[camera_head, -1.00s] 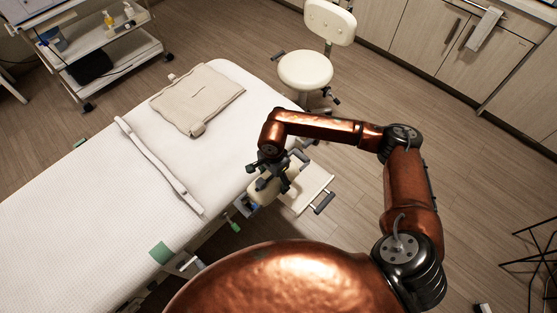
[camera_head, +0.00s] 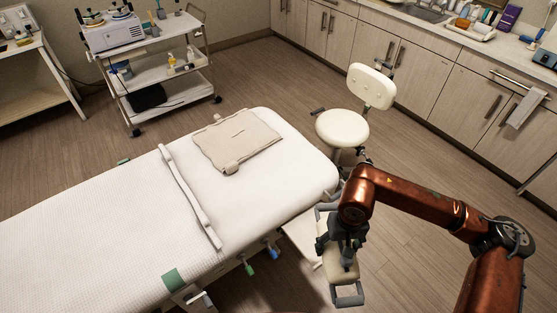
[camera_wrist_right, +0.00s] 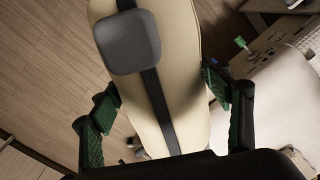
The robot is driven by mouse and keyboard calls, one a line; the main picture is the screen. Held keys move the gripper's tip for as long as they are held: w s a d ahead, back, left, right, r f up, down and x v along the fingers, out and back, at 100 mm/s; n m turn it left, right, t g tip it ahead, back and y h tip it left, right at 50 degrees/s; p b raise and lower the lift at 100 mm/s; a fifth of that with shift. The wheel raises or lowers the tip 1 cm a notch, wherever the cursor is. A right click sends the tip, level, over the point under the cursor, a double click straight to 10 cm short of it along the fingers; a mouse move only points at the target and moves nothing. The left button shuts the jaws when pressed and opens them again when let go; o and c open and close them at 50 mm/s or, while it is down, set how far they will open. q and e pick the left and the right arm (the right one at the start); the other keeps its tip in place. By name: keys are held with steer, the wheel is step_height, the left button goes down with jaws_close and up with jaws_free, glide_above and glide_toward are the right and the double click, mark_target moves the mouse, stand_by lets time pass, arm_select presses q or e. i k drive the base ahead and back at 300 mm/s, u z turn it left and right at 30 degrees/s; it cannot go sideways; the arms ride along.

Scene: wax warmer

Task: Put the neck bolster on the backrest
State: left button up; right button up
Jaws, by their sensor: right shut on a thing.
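The neck bolster (camera_head: 342,268) is a long cream pad, held by my right gripper (camera_head: 340,250) off the near right corner of the bed. In the right wrist view the bolster (camera_wrist_right: 185,85) has a dark strap along it and a grey pad on top. The green-padded fingers (camera_wrist_right: 165,118) stand on either side of it. The backrest (camera_head: 290,180) appears to be the white rounded end of the treatment bed; the bolster is apart from it. My left gripper is out of view.
A cream stool (camera_head: 342,128) stands behind my right arm. A trolley (camera_head: 160,60) stands at the back left. Bare sheet shows around the cloth.

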mark_target(274, 179)
steer(key=z, duration=0.25)
steer(key=k, duration=0.35)
steer(key=z, duration=0.4)
steer(key=i, duration=0.9)
steer(key=u, duration=1.2)
steer(key=i, duration=0.6)
steer(key=u, duration=0.7)
